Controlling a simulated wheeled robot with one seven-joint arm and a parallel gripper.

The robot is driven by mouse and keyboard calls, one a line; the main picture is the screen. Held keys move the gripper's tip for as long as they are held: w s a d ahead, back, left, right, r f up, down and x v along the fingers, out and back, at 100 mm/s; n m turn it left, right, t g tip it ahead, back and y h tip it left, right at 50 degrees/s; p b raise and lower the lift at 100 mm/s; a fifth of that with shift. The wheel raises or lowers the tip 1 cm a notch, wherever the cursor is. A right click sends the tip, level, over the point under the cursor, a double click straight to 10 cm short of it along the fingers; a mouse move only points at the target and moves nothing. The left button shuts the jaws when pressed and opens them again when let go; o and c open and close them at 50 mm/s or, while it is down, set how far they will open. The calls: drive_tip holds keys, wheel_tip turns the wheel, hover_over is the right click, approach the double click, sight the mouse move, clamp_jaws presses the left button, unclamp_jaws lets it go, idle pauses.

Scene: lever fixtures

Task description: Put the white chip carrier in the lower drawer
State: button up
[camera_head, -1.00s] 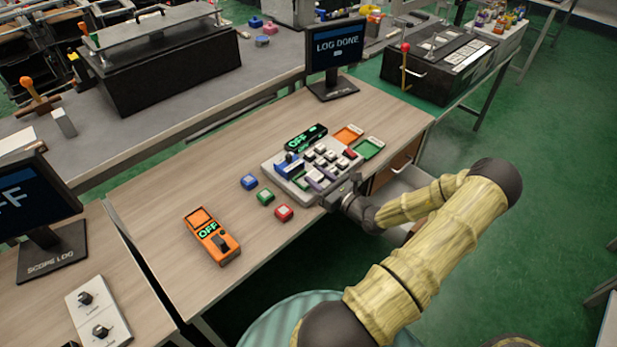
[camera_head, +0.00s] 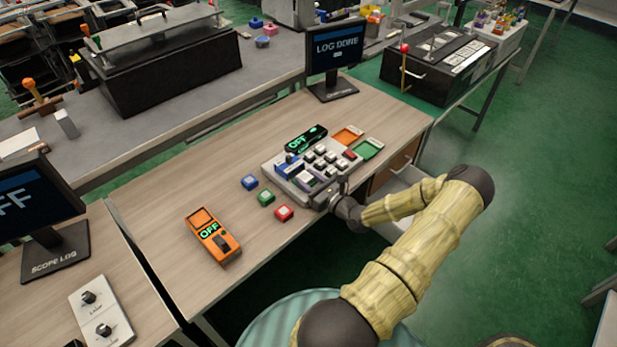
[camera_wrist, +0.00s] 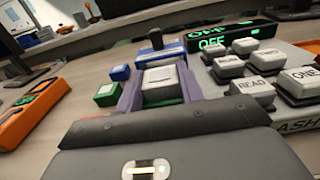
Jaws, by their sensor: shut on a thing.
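My gripper (camera_wrist: 160,90) is shut on the white chip carrier (camera_wrist: 159,82), a small whitish block between its two purple fingers in the wrist view. In the head view my gripper (camera_head: 311,184) is over the near left part of the grey keypad panel (camera_head: 273,166); the carrier is small and partly hidden there. I cannot tell whether the carrier touches the panel. An open drawer with a pale inside (camera_head: 408,187) shows under the table's right end, below a brown wooden front (camera_head: 390,168). My arm hides part of the drawer.
Blue (camera_head: 249,182), green (camera_head: 266,198) and red (camera_head: 284,212) blocks lie left of the panel. An orange meter (camera_head: 212,236) reads OFF. A LOG DONE monitor (camera_head: 335,50) stands at the back.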

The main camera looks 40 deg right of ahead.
drive_tip(key=shift+f, duration=0.2)
drive_tip(key=o, duration=1)
drive_tip(key=shift+o, duration=0.2)
drive_tip(key=shift+f+b, duration=0.15)
drive_tip(key=shift+b, duration=0.55)
drive_tip(key=s+d+b, duration=0.1)
drive_tip(key=s, duration=1.6)
drive_tip(key=shift+s+d, duration=0.15)
drive_tip(key=shift+d, duration=0.15)
